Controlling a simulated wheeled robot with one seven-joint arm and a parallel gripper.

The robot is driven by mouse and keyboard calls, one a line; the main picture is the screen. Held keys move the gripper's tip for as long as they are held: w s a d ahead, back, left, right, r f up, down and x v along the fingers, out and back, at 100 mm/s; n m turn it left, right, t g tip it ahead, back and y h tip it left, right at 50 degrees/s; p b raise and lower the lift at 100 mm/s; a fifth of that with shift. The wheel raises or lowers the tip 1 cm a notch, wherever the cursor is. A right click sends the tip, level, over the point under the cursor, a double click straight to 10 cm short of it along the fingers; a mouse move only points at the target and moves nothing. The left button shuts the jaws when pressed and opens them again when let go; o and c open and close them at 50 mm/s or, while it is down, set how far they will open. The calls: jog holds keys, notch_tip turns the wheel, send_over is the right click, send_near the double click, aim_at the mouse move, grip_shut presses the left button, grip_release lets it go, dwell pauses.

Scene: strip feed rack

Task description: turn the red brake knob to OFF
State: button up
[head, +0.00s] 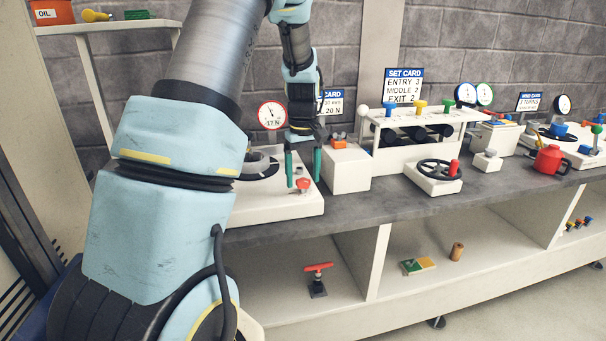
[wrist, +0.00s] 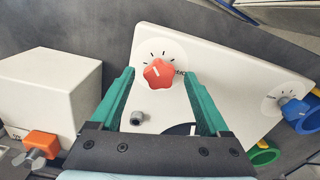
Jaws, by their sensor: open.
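The red brake knob (wrist: 159,73) is star-shaped, with a white pointer line, on a white dial with tick marks on the white panel (wrist: 200,98). Part of a label shows right of the knob; I cannot read it fully. In the head view the knob (head: 303,185) is near the front of the white unit at the left of the bench. My gripper (head: 303,168) points down just above it. In the wrist view my gripper's green fingers (wrist: 163,78) stand open on either side of the knob, apart from it.
A white box (head: 347,167) with an orange knob stands right of the unit. A black handwheel (head: 440,170) and a red can (head: 550,160) are further right. A blue knob (wrist: 293,106) sits on the panel's far end in the wrist view. A grey post (wrist: 137,117) stands near the red knob.

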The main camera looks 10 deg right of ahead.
jog(key=shift+f, duration=0.1)
grip_shut()
dwell(0.7)
